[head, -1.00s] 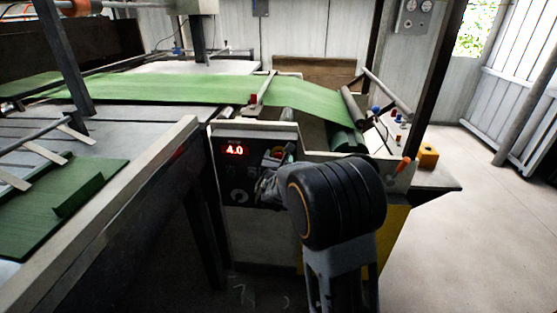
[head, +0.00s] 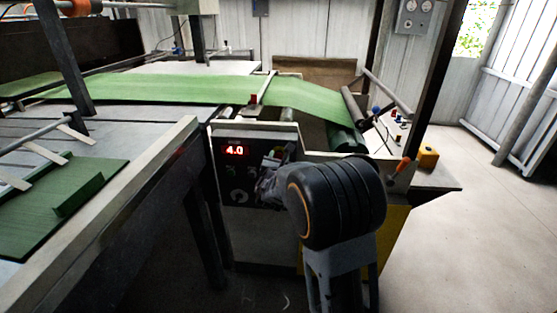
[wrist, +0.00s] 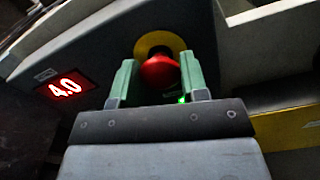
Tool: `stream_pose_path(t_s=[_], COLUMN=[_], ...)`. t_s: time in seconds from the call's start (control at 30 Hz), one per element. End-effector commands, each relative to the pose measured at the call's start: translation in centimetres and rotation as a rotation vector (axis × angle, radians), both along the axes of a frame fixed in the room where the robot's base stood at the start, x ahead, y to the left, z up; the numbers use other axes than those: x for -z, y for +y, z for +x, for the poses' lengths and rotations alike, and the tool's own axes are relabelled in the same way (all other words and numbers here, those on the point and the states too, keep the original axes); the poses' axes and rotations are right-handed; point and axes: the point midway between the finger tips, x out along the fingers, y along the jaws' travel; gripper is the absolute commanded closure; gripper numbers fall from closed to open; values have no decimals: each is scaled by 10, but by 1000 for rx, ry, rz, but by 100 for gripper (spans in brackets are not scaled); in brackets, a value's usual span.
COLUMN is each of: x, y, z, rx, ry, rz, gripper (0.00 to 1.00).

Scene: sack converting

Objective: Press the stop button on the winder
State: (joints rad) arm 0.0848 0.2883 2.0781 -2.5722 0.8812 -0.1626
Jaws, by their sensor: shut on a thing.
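The red stop button (wrist: 160,73) sits on a yellow round backing (wrist: 153,45) on the winder's grey panel. In the wrist view my gripper (wrist: 158,66) has its two green fingers on either side of the red button head, shut on it. In the head view my gripper (head: 274,162) is at the control panel (head: 238,178), and my arm and gripper mostly hide the button. The panel's red display (head: 234,150) reads 4.0. A small green light (wrist: 183,99) glows beside the right finger in the wrist view.
Green sheet material (head: 170,89) runs across the machine to a roll (head: 345,138). A long frame rail (head: 110,215) lies left of the panel. An orange-tipped lever (head: 402,165) and a yellow box (head: 428,156) are to the right. The floor at right is clear.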

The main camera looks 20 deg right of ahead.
Motion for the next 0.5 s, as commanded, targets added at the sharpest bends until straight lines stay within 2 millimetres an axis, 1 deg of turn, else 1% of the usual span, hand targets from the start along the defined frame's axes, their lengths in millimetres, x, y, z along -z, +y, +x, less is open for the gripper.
stream_pose_path(t_s=[0.2,0.47,0.5], x=[4,0,0], y=[-4,-6,-6], z=[6,9,9], rx=[2,2,2], ry=[-2,0,-1], rz=[1,1,1], gripper=[100,100,58])
